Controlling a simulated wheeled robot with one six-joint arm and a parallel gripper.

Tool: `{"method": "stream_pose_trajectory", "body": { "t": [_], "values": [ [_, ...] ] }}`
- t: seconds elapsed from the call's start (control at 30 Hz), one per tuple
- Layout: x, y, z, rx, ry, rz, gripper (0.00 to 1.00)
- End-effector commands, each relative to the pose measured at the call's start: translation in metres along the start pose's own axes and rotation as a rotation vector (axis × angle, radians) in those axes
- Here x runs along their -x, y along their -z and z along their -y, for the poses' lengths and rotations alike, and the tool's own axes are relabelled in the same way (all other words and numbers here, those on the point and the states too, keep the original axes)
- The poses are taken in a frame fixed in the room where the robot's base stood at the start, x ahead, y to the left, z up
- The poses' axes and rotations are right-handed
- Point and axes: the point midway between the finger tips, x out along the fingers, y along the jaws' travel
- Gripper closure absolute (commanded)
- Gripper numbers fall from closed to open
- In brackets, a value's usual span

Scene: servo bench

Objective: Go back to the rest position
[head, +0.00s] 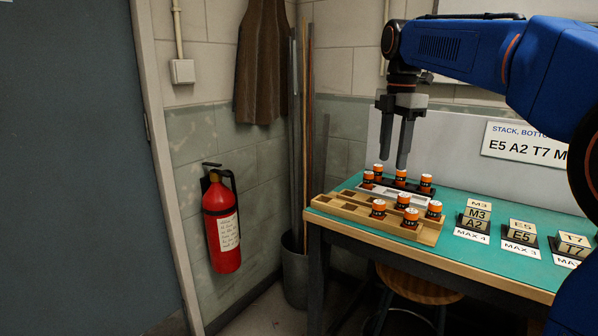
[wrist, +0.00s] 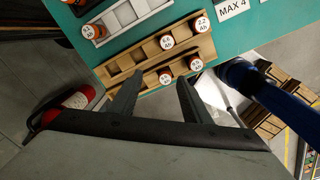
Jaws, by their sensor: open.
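My gripper (head: 396,140) hangs from the blue arm above the back left part of the bench, pointing down. Its two fingers stand apart with nothing between them, and it is above the battery trays, touching none of them. In the wrist view the gripper (wrist: 155,92) also shows two parted, empty fingers, with a wooden tray (wrist: 120,65) beyond them. Orange batteries with white tops, such as one at the front (head: 410,218), stand in the wooden tray (head: 345,212) and in the grey and dark trays behind it.
Stacked labelled blocks stand on the bench right of the trays: M3 over A2 (head: 476,215), E5 (head: 521,232) and T7 (head: 572,247). A sign board (head: 520,143) stands behind. A red fire extinguisher (head: 221,230) hangs left of the bench. A stool (head: 420,288) is under the bench.

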Motion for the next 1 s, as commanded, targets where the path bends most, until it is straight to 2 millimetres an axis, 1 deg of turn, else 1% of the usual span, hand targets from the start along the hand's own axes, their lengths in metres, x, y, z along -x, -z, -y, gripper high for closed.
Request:
{"method": "stream_pose_trajectory", "body": {
  "t": [0.27,0.37,0.47,0.57,0.77,0.9,0.97,1.0],
  "values": [
    [-0.013,0.002,0.036,-0.194,-0.039,0.006,0.56],
    [-0.021,0.003,0.057,-0.303,-0.062,0.006,0.56],
    [-0.034,0.005,0.083,-0.445,-0.092,0.003,0.56],
    [-0.050,0.008,0.110,-0.598,-0.124,-0.004,0.56],
    [-0.089,0.014,0.164,-0.901,-0.188,-0.032,0.56],
    [-0.120,0.020,0.201,-1.111,-0.231,-0.062,0.56],
    [-0.135,0.023,0.217,-1.199,-0.249,-0.078,0.56],
    [-0.144,0.024,0.226,-1.257,-0.261,-0.089,0.56]
  ]
}}
